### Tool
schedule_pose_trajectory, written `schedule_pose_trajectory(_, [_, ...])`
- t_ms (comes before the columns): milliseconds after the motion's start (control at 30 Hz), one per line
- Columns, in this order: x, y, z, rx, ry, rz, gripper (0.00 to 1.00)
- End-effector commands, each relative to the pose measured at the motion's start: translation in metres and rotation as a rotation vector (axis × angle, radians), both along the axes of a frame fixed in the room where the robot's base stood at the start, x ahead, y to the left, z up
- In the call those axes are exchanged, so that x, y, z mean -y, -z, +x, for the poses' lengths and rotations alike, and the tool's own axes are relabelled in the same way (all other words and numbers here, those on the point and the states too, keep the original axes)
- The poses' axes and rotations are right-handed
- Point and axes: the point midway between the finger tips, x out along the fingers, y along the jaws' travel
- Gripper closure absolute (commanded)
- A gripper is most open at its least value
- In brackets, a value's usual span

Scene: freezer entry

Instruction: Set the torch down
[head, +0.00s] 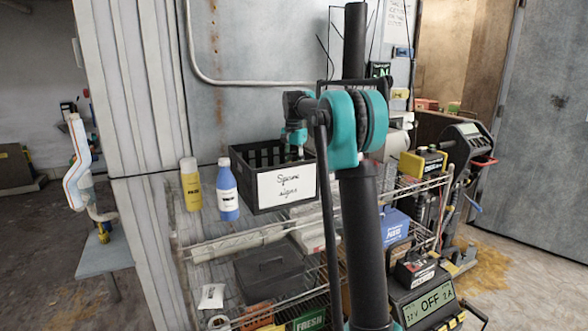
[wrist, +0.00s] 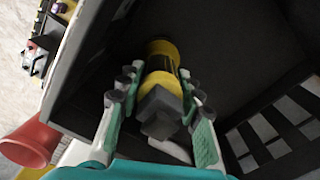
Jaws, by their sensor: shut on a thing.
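My gripper (wrist: 157,82) is shut on a torch (wrist: 160,54) with a yellow head, a dark body and a yellow and grey end. In the wrist view the torch points away from me, between the teal and grey fingers, with dark crate walls around it. The black crate (head: 243,182) carries a white "Spare signs" label and stands on the wire shelf in the head view. My gripper (head: 296,140) shows there at the crate's right end, partly behind my arm. The torch cannot be made out in the head view. I cannot tell whether it touches the crate's floor.
A blue bottle (head: 228,190) and a yellow bottle (head: 191,184) stand left of the crate. A battery device (head: 422,163) and a blue box (head: 394,226) are to the right. The wrist view shows a red cone-shaped thing (wrist: 27,146) outside the crate.

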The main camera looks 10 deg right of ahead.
Motion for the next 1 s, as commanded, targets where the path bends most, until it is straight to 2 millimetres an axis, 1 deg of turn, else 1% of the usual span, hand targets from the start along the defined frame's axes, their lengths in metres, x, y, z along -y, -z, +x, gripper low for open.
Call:
schedule_pose_trajectory(67, [0.0,0.002,0.0,0.0,0.0,0.0,1.0])
schedule_pose_trajectory(100, [0.0,0.003,0.0,0.0,0.0,0.0,0.64])
schedule_pose_trajectory(267, [0.0,0.002,0.0,0.0,0.0,0.0,0.44])
schedule_pose_trajectory(533, [0.0,0.002,0.0,0.0,0.0,0.0,0.44])
schedule_pose_trajectory(667, [0.0,-0.005,0.0,0.0,0.0,0.0,0.44])
schedule_pose_trajectory(767, [0.0,-0.018,0.0,0.0,0.0,0.0,0.44])
schedule_pose_trajectory(867, [0.0,-0.037,0.0,0.0,0.0,0.0,0.44])
schedule_pose_trajectory(1000, [0.0,-0.068,0.0,0.0,0.0,0.0,0.44])
